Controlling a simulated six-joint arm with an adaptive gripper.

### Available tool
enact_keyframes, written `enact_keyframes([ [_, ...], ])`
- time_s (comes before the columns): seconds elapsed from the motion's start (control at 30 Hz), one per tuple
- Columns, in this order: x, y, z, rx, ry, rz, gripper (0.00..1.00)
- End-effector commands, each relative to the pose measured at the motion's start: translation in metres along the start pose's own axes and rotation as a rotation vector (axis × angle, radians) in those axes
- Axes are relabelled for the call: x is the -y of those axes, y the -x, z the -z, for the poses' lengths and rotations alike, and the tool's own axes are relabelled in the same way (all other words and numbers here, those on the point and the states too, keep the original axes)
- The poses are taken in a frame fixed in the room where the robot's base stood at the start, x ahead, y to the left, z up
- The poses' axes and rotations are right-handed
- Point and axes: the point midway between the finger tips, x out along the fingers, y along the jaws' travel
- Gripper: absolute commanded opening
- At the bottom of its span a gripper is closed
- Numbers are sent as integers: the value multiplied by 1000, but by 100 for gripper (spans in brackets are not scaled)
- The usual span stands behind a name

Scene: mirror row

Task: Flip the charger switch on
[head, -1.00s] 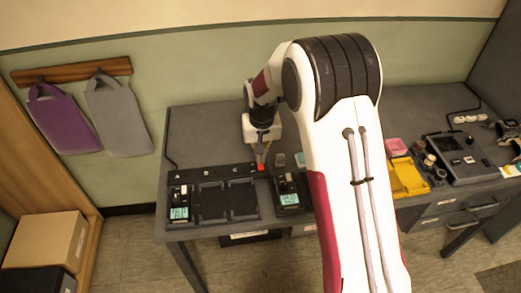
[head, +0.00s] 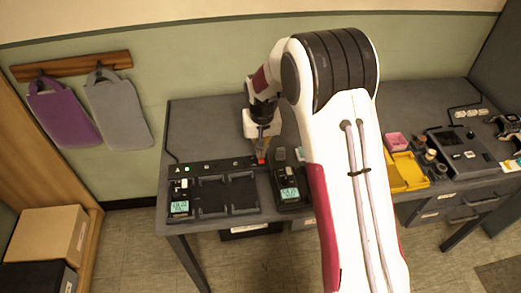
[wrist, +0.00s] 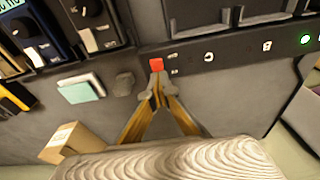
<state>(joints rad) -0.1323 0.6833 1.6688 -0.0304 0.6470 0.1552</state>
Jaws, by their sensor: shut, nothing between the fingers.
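The charger (head: 215,168) is a long dark station with a flat strip along its back and bays in front, at the left of the table. Its red switch (head: 261,161) is at the right end of that strip; the wrist view shows it as a red block (wrist: 156,64). A green light (head: 187,169) glows at the strip's left end, also in the wrist view (wrist: 305,39). My gripper (wrist: 157,88) is shut and empty, its fingertips right at the switch's near edge. I cannot tell whether they touch it. The gripper (head: 262,150) also shows in the head view.
A black device with a lit display (head: 179,207) sits in the left bay; the other bays look empty. Another similar device (head: 289,195) stands right of the charger. A small pale box (wrist: 82,90) lies close to my gripper. A yellow tray (head: 407,172) is farther right.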

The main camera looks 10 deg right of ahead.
Motion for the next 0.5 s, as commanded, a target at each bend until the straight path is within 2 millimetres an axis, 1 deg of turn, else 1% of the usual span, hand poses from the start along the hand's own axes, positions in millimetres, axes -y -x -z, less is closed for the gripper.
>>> enact_keyframes([
  [0.1,0,0,-6,9,0,-1,0],
  [0.5,0,4,-16,6,0,-1,0],
])
